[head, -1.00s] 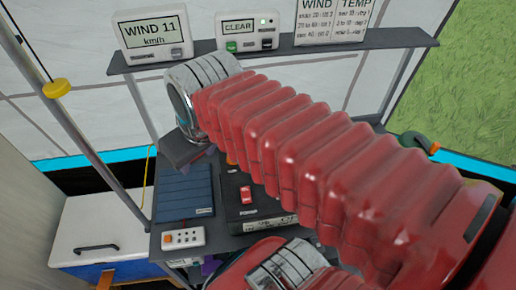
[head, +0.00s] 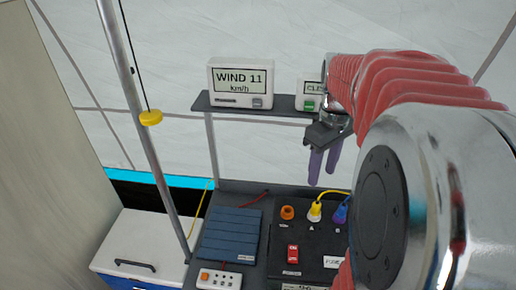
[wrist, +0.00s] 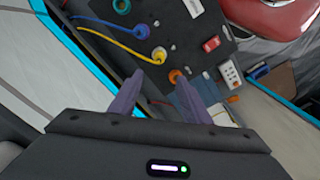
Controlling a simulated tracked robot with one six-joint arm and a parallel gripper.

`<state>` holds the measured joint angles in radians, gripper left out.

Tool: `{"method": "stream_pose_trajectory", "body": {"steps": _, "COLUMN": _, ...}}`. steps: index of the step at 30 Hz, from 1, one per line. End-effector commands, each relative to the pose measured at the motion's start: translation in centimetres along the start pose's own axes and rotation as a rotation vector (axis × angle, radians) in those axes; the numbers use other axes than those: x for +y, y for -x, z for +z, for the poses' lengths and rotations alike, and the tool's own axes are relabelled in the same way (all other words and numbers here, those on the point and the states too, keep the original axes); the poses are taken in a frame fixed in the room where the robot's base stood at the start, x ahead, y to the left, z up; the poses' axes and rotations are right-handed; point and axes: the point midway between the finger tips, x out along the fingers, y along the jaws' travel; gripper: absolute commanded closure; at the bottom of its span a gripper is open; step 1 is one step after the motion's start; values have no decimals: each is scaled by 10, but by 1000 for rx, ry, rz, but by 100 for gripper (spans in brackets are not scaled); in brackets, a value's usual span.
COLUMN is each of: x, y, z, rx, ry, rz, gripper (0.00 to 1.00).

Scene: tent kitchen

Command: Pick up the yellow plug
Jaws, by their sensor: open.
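The yellow plug (head: 314,211) stands on the black panel (head: 305,245) behind the label A, with a yellow cable running off to the right. In the wrist view the yellow plug (wrist: 159,54) lies just beyond my fingertips, with its cable leading left. My gripper (head: 321,176) has two purple fingers that point down above the back of the panel. They are apart, with nothing between them, and do not touch the plug. In the wrist view my gripper (wrist: 160,78) is also open and empty.
A blue plug (head: 340,214) stands right of the yellow one, and an orange ring-shaped piece (head: 287,212) stands left. A red switch (head: 293,254) is in front. A shelf (head: 285,112) with displays hangs behind. A pole (head: 145,130) rises at the left.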

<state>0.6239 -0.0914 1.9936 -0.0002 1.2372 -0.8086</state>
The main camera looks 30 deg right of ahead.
Motion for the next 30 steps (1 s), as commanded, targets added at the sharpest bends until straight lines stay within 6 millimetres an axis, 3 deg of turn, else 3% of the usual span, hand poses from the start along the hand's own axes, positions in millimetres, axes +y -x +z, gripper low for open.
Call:
{"method": "stream_pose_trajectory", "body": {"steps": 14, "x": 2, "y": -6, "z": 1, "rx": -3, "ry": 0, "rz": -3, "gripper": 57}}
{"method": "stream_pose_trajectory", "body": {"steps": 30, "x": 2, "y": -80, "z": 2, "rx": -3, "ry": -1, "rz": -4, "gripper": 57}}
